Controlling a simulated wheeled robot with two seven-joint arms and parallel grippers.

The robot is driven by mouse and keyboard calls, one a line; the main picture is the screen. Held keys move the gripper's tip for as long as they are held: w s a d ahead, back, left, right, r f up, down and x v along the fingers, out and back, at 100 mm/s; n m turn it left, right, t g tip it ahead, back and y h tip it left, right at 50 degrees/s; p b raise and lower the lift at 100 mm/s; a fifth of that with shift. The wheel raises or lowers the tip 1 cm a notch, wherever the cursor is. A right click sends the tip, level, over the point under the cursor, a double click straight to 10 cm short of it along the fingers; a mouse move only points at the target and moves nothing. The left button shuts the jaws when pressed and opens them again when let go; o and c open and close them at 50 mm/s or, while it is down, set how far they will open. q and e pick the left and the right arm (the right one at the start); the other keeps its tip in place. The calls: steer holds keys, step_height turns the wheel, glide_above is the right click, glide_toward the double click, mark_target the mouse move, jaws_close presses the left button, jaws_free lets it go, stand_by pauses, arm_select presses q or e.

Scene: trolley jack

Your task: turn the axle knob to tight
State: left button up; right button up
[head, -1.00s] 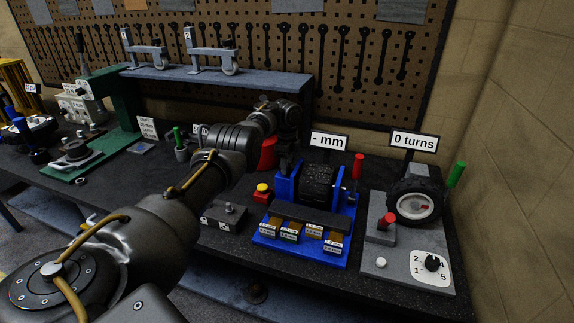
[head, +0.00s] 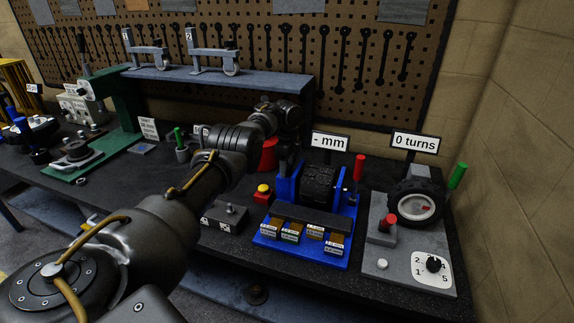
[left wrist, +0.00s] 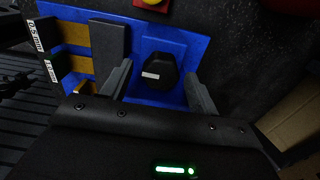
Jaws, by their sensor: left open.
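In the left wrist view a black, many-sided knob (left wrist: 160,66) with a white mark sits against a blue plate (left wrist: 190,47). I take it for the axle knob. My left gripper (left wrist: 158,72) is open, with one grey finger on each side of the knob. I cannot tell whether the fingers touch it. In the head view my left gripper (head: 285,160) reaches down at the left side of the blue stand (head: 287,188), which holds a black wheel (head: 318,182). The knob is not clearly visible there. My right gripper is not in view.
A red-and-yellow button (head: 262,193) stands left of the blue stand. Labelled gauge steps (head: 290,236) line its front. A "- mm" sign (head: 331,143) stands behind. Right of it is a grey unit (head: 400,262) with a tyre (head: 416,204), a dial and a "0 turns" sign (head: 414,143).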

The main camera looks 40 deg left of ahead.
arm_select(q)
steer(key=shift+r, duration=0.15)
step_height(320, 180, up, 10)
steer(key=b, duration=0.2)
steer(key=shift+r+b, duration=0.25)
steer(key=shift+b, duration=0.1)
